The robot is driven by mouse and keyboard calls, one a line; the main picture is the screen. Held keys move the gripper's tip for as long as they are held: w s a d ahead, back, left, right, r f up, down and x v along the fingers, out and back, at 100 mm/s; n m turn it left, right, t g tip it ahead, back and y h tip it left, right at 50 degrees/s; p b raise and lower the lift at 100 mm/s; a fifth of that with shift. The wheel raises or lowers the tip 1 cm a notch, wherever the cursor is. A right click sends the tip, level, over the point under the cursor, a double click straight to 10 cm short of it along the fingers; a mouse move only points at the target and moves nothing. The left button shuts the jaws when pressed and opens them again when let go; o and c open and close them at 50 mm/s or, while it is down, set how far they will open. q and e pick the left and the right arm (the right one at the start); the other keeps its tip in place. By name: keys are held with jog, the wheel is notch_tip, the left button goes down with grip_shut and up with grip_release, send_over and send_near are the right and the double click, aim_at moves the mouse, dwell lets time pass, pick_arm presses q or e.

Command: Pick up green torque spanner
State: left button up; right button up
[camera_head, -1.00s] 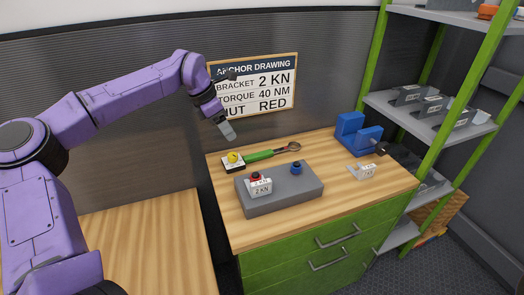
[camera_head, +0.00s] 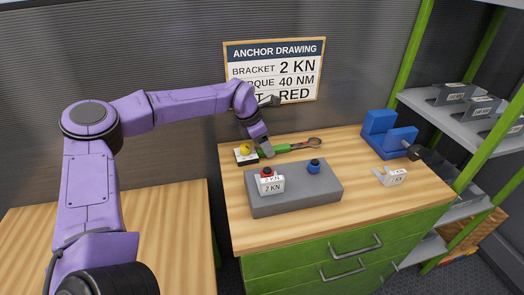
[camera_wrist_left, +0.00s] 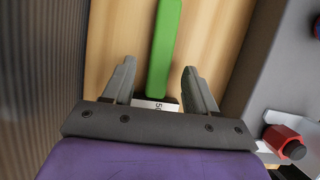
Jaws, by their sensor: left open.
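The green torque spanner (camera_head: 281,149) lies on the wooden worktop behind the grey block, its ring head to the right. In the left wrist view its green handle (camera_wrist_left: 164,45) runs between the fingers, with a white label at its near end, partly hidden by the gripper. My left gripper (camera_head: 266,150) is open above the handle's left end; it also shows in the left wrist view (camera_wrist_left: 156,85) with nothing clamped. I cannot tell the exact height of the fingers over the handle. My right gripper is not in view.
A grey block (camera_head: 295,192) bears a red nut (camera_head: 267,172), a blue nut (camera_head: 313,166) and a bracket labelled 2 kN (camera_head: 271,186). A yellow knob (camera_head: 246,149) sits left of the spanner. A blue vise (camera_head: 388,135) and another bracket (camera_head: 390,176) are at right. The drawing board (camera_head: 275,72) hangs behind.

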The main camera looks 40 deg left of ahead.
pick_arm(q)
jog(key=shift+w+d+f, duration=0.1)
jog(key=shift+w+f, duration=0.1)
jog(key=shift+f, duration=0.45)
jog(key=shift+r, duration=0.1)
grip_shut()
jog(key=shift+r, duration=0.1)
